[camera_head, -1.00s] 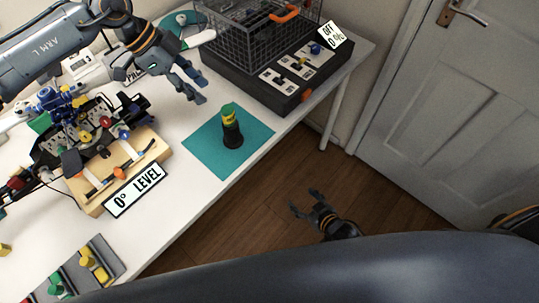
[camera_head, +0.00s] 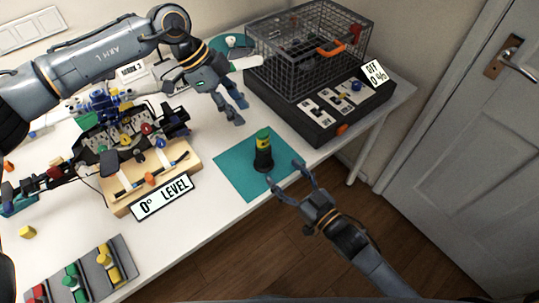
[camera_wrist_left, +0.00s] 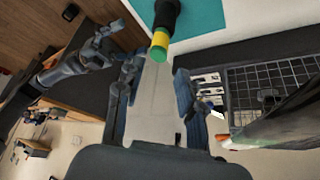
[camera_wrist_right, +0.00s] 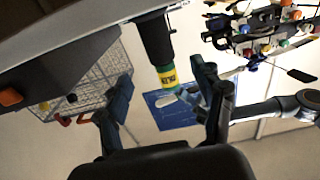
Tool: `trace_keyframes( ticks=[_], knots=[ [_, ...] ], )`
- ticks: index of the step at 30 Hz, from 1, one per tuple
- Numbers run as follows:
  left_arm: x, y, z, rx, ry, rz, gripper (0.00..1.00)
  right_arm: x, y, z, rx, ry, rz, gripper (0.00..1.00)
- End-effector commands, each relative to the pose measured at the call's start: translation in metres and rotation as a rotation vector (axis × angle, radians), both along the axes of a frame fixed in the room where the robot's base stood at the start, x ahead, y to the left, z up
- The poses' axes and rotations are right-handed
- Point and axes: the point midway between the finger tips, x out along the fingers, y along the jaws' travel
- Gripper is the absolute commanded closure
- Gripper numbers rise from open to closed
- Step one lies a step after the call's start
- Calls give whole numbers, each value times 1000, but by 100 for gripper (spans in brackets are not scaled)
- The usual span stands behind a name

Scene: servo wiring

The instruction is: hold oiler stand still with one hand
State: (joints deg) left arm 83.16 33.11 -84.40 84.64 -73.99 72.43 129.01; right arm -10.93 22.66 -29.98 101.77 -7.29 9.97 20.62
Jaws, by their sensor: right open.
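The oiler stand (camera_head: 263,152), a dark upright cylinder with a yellow band and green top, stands on the teal mat (camera_head: 233,178). My left gripper (camera_head: 240,112) is open and empty, above and behind it. In the left wrist view the oiler stand (camera_wrist_left: 164,28) shows beyond the spread fingers (camera_wrist_left: 156,70). My right gripper (camera_head: 284,173) is open at the table's front edge, fingers spread toward the oiler stand's lower part, with no clear contact. In the right wrist view the oiler stand (camera_wrist_right: 158,50) appears ahead, between the finger directions.
A black box with a wire cage (camera_head: 310,50) stands behind the mat to the right. A wooden block with a "0° LEVEL" sign (camera_head: 162,198) and a wired rig (camera_head: 125,135) stand to the left. A grey tray (camera_head: 88,272) lies at front left. A door (camera_head: 470,170) is at right.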

Motion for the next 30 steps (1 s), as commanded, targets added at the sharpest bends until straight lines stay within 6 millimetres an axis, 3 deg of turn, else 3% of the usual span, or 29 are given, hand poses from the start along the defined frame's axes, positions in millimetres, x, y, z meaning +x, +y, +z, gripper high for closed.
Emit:
trace_keyframes(
  ticks=[6, 15, 28, 30],
  knots=[
    [0, 0, 0, 0, 0, 0, 62, 38, 27, 2, 3, -3, 0, 32],
    [0, 0, 0, 0, 0, 0, 62, 72, 52, 0, 0, 0, -1, 32],
    [0, 0, 0, 0, 0, 0, 62, 78, 57, 0, 0, 1, 0, 32],
    [0, 0, 0, 0, 0, 0, 62, 78, 57, 0, 0, 1, 0, 46]
  ],
)
